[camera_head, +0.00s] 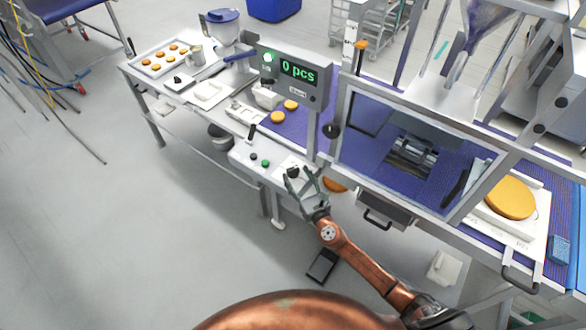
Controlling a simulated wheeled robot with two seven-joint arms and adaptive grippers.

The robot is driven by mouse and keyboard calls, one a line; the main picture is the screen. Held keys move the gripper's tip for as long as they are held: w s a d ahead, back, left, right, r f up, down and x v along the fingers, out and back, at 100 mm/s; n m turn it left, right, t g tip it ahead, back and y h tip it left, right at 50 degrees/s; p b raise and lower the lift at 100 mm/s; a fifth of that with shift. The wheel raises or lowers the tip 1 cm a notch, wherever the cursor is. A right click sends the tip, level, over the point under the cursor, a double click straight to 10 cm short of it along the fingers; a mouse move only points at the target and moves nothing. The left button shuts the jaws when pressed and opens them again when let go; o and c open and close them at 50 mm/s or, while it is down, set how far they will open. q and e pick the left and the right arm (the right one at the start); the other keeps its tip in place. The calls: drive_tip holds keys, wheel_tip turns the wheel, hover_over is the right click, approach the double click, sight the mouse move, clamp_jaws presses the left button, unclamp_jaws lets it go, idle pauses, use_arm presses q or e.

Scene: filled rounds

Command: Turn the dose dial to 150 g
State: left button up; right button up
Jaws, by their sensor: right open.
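The dose dial (291,173) looks like a small dark knob on a pale plate on the grey control panel at the front of the machine. Its setting is too small to read. My right gripper (302,177) is open and empty, with its fingers spread right at the dial. One finger overlaps the dial's edge in the picture, and I cannot tell whether it touches. My left gripper is not in view.
A display (298,72) reads "0 pcs". A framed guard (335,131) stands to the right. A tray of rounds (160,58) is far left.

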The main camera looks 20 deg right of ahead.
sight(293, 168)
drive_tip(key=shift+w+a, duration=0.15)
drive_tip(key=shift+w, duration=0.9)
drive_tip(key=shift+w+a, duration=0.15)
drive_tip(key=shift+w, duration=0.9)
drive_tip(key=shift+c, duration=0.3)
drive_tip(key=c, duration=1.1)
